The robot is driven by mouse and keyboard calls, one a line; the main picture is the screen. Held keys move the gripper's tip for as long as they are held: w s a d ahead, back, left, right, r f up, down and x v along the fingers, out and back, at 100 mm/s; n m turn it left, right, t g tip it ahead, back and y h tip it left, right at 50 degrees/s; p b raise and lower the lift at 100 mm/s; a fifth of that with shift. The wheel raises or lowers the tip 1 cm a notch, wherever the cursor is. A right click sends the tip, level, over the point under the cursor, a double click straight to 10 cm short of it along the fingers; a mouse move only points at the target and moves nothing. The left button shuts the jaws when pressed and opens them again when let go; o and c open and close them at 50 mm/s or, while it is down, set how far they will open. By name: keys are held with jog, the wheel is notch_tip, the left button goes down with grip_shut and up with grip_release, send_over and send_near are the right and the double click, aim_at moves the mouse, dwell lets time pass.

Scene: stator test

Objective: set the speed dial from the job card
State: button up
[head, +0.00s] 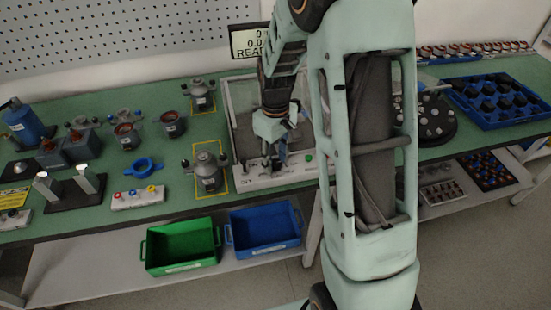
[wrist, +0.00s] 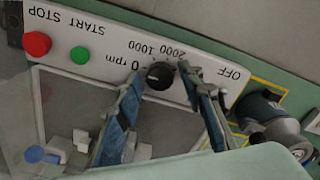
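The speed dial (wrist: 159,76) is a small black knob on the white front panel (wrist: 215,72) of the test bench. Marks 0 rpm, 1000, 2000 and OFF are printed around it, upside down in the wrist view. Its pointer setting is too small to tell. My gripper (wrist: 161,71) is open, with one blue-grey finger on each side of the dial; small gaps seem to show between fingertips and knob. In the head view my gripper (head: 275,163) is low over the panel and hides the dial. I cannot make out a job card for certain.
A red STOP button (wrist: 37,43) and green START button (wrist: 79,55) sit beside the dial. A display (head: 248,41) reading READY stands behind, partly covered by my arm. A grey stator housing (head: 208,171) stands close by, left of the panel. Green (head: 148,258) and blue (head: 232,240) bins are below.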

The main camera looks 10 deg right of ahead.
grip_shut()
jog(key=shift+m, duration=0.4)
jog(key=m, duration=0.2)
jog(key=shift+m, duration=0.4)
jog(key=m, duration=0.3)
jog(key=shift+m, duration=0.4)
jog(key=m, duration=0.5)
jog(key=shift+d+r, duration=0.1)
jog(key=m+p, duration=0.1)
jog(key=m, duration=0.4)
jog(key=shift+m+p, duration=0.3)
jog(key=shift+m, duration=0.1)
